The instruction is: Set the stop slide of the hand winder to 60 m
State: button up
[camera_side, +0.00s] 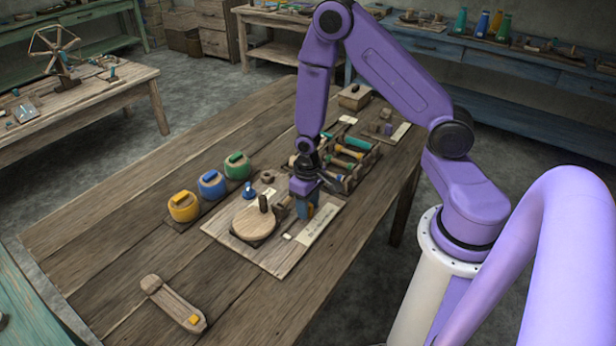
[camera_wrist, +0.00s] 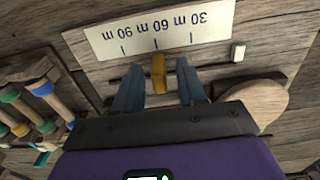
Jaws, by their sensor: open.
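The stop slide (camera_wrist: 158,73) is a small yellow-orange block on a dark slot. In the wrist view it stands at about the middle tick, marked 60 m, of the white scale strip (camera_wrist: 160,30). The strip also shows in the side view (camera_side: 319,225). The print is upside down, with 30 m on the right and 90 m on the left. My gripper (camera_wrist: 160,90) is open, one blue finger on each side of the slide with gaps between. In the side view my gripper (camera_side: 304,212) is low over the winder board (camera_side: 225,228), beside the round wooden winder disc (camera_side: 254,222).
A small white block (camera_wrist: 238,52) lies near the strip's 30 m end. A rack of coloured bobbins (camera_side: 345,155) stands behind my gripper. Yellow, blue and green yarn pots (camera_side: 183,207) stand left. The table's front left is mostly clear around a wooden tool (camera_side: 172,302).

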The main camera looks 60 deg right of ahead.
notch_tip(320, 180, up, 17)
jog(key=shift+f, duration=0.2)
dwell(0.5)
jog(key=s+a+r+n, duration=0.3)
jog(key=s+n, duration=0.3)
jog(key=s, duration=0.4)
jog(key=s+a+r+n, duration=0.4)
jog(key=s+a+n, duration=0.1)
jog(key=s, duration=0.5)
jog(key=shift+a+n, duration=0.15)
jog(key=shift+n, duration=0.65)
